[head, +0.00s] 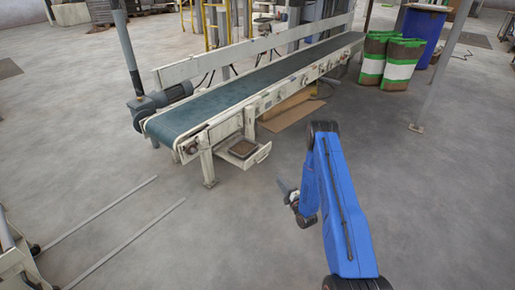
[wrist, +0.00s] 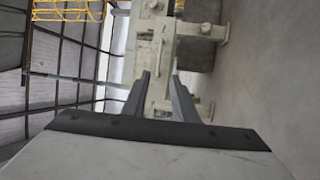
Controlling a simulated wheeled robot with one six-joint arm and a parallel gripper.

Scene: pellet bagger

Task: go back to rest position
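My blue arm reaches up from the lower right in the head view, bent at the elbow. My gripper (head: 286,190) hangs at its end over the open floor, in front of the conveyor and apart from it. In the wrist view my gripper (wrist: 160,95) shows two dark fingers standing apart with a gap between them. Nothing is held between the fingers; pale machinery shows behind the gap.
A conveyor (head: 235,98) with a green belt runs from centre left to the back right. Green and white bags (head: 400,65), a blue bin (head: 424,28) and a grey post (head: 440,75) stand at the right. A pale frame (head: 15,255) is at the lower left. Floor around my arm is clear.

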